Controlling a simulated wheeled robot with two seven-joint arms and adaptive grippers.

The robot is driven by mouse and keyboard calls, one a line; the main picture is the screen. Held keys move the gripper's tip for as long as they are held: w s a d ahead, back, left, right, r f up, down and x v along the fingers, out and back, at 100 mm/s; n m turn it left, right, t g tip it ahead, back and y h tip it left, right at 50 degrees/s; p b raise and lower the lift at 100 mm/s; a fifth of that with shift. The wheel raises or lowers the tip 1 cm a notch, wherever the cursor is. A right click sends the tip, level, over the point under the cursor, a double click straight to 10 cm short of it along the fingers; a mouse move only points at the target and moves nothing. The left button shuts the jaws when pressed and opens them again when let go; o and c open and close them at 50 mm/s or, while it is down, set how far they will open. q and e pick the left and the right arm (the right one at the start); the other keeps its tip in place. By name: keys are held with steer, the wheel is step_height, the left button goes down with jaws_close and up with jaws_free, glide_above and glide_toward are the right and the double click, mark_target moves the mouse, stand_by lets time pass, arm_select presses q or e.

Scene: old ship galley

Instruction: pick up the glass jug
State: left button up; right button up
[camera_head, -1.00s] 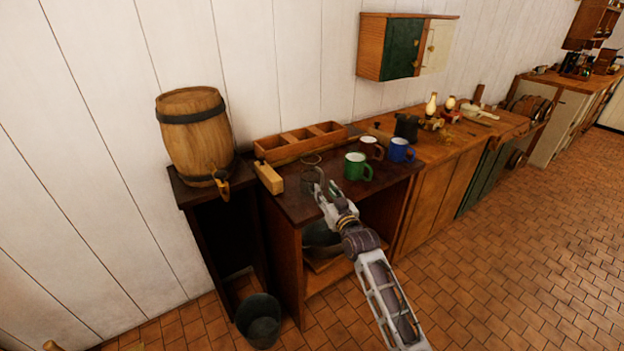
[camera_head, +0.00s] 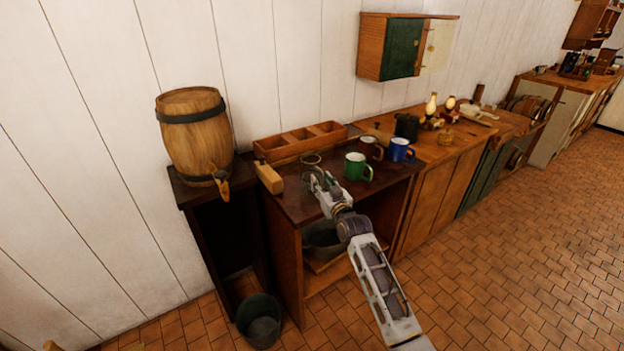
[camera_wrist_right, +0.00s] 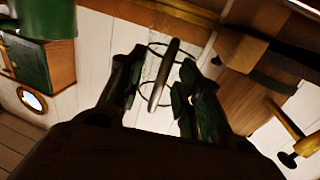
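The glass jug (camera_head: 310,166) stands near the front left of the dark tabletop. It is clear and shows mainly by its rim. My right gripper (camera_head: 321,181) is at its near right side. In the right wrist view, the bar-like jug handle (camera_wrist_right: 163,78) lies between the two fingers of the right gripper (camera_wrist_right: 157,95). The fingers are apart, with a gap visible beside the handle, so they look open around it and not clamped. The lower jug is hard to make out behind the gripper. My left gripper is not in view.
A green mug (camera_head: 357,168) stands close right of the jug, with a blue mug (camera_head: 401,150) farther right. A wooden block (camera_head: 269,178) is left of it, and a divided wooden tray (camera_head: 275,153) behind. A barrel (camera_head: 193,140) stands at the far left.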

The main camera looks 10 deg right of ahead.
mark_target(322, 171)
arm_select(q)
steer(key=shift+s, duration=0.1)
arm_select(e)
jaws_close()
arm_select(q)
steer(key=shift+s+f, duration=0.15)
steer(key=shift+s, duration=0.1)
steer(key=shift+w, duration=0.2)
arm_select(e)
steer(key=shift+r, duration=0.1)
steer(key=shift+r, duration=0.45)
step_height(322, 171, up, 8)
steer(key=shift+f+p, duration=0.1)
steer(key=shift+p, duration=0.25)
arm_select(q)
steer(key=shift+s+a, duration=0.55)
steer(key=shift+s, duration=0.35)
arm_select(e)
steer(key=shift+r, duration=0.6)
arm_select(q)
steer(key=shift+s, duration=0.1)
